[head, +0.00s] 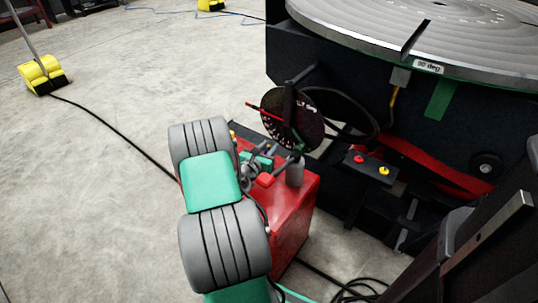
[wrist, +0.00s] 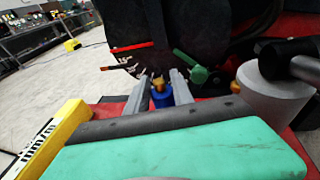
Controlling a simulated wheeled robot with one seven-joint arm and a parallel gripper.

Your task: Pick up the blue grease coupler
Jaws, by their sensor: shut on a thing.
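The blue grease coupler (wrist: 162,99) shows in the wrist view as a small blue piece with a yellow-orange tip, above the red top. My gripper (wrist: 165,90) has its two grey fingers on either side of it and is shut on it. The fingers hide part of its sides, and I cannot tell whether its lower end touches the surface. In the head view my gripper (head: 268,156) is over the red cabinet (head: 292,222), small and partly hidden by my arm. Only a speck of blue shows there.
A grey cylinder (wrist: 272,92) stands right of the fingers. A green-handled tool (wrist: 190,68) and a dark disc (head: 291,116) are just behind. A yellow block (wrist: 62,138) is at left. The large round positioner table (head: 440,35) overhangs at right. Open floor lies left, crossed by a cable.

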